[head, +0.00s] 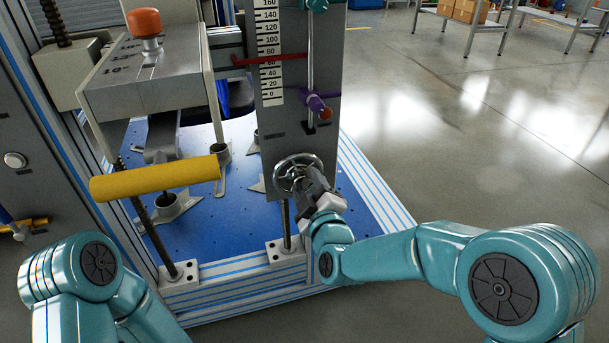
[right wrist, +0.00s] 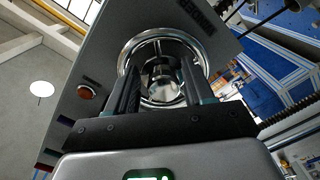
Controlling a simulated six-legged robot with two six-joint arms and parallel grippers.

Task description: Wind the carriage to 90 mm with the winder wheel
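The winder wheel (head: 297,172) is a chrome handwheel low on the grey scale panel (head: 296,132). It also shows in the right wrist view (right wrist: 124,62), with its hub between my fingers. My right gripper (head: 310,184) is at the wheel from the front. Its two dark fingers (right wrist: 158,85) stand apart, one on each side of the hub; contact is unclear. The white scale (head: 268,36) runs from 0 to 160. A red pointer (head: 262,60) crosses it between the 80 and 40 labels. My left gripper is out of view.
A yellow roller (head: 155,178) and a grey block with an orange knob (head: 145,23) stand left, over the blue base plate (head: 222,234). The floor (head: 450,130) at right is clear.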

